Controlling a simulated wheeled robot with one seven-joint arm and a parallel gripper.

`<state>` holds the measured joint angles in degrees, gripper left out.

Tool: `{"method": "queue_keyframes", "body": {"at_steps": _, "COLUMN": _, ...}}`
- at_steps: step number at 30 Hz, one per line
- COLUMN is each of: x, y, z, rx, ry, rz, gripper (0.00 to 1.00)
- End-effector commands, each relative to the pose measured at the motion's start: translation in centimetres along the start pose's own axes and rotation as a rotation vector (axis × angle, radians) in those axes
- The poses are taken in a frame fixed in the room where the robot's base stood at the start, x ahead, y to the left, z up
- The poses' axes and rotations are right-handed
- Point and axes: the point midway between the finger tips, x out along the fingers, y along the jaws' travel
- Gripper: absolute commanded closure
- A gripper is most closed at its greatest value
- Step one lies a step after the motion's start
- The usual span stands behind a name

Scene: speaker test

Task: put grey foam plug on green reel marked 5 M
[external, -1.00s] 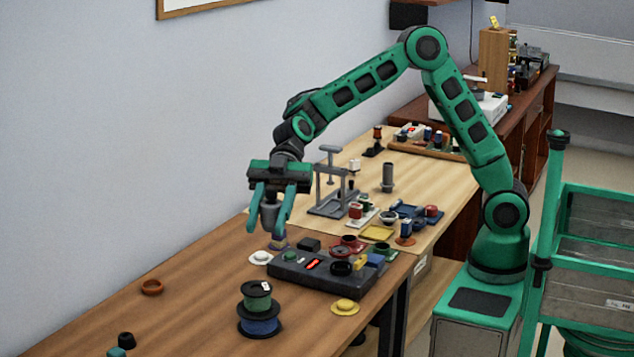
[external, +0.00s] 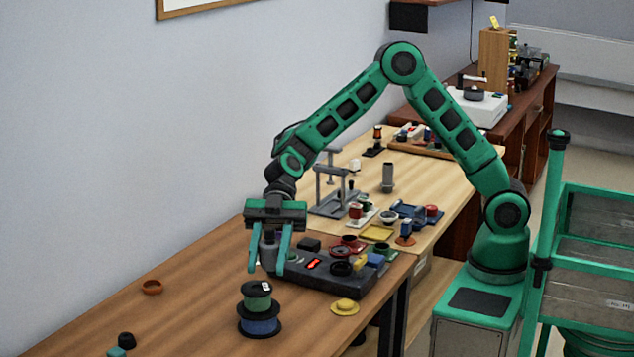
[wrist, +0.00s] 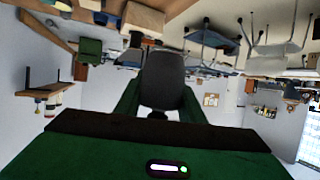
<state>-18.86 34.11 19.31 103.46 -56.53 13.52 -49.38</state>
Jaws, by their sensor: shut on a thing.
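My gripper (external: 268,264) is shut on the grey foam plug (external: 268,248), which hangs between the two green fingers. In the wrist view the plug (wrist: 163,80) shows as a dark grey rounded block between the fingers. The green reel (external: 257,304) has black flanges and a small white label; its writing is too small to read. It sits on a blue reel (external: 259,326) on the brown table. My gripper is above and behind the green reel in the external view, with the plug apart from it.
A dark box (external: 335,279) with a red display and several small parts stands just right of my gripper. A yellow knobbed disc (external: 344,307) lies in front of it. An orange ring (external: 152,287) lies left. The table between ring and reels is clear.

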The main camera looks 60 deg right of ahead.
Motion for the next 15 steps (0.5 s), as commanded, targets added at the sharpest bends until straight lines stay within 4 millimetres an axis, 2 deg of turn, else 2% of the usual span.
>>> {"method": "queue_keyframes", "body": {"at_steps": 6, "x": -1.7, "y": 3.0, "z": 3.5, "rx": 0.002, "ry": 0.000, "rz": 0.002, "gripper": 0.85}}
{"method": "queue_keyframes", "body": {"at_steps": 10, "x": -2.3, "y": 4.0, "z": 4.6, "rx": 0.001, "ry": 0.001, "rz": 0.000, "gripper": 0.85}}
{"method": "queue_keyframes", "body": {"at_steps": 15, "x": -2.5, "y": 4.3, "z": 5.2, "rx": 0.001, "ry": 0.000, "rz": -0.001, "gripper": 0.85}}
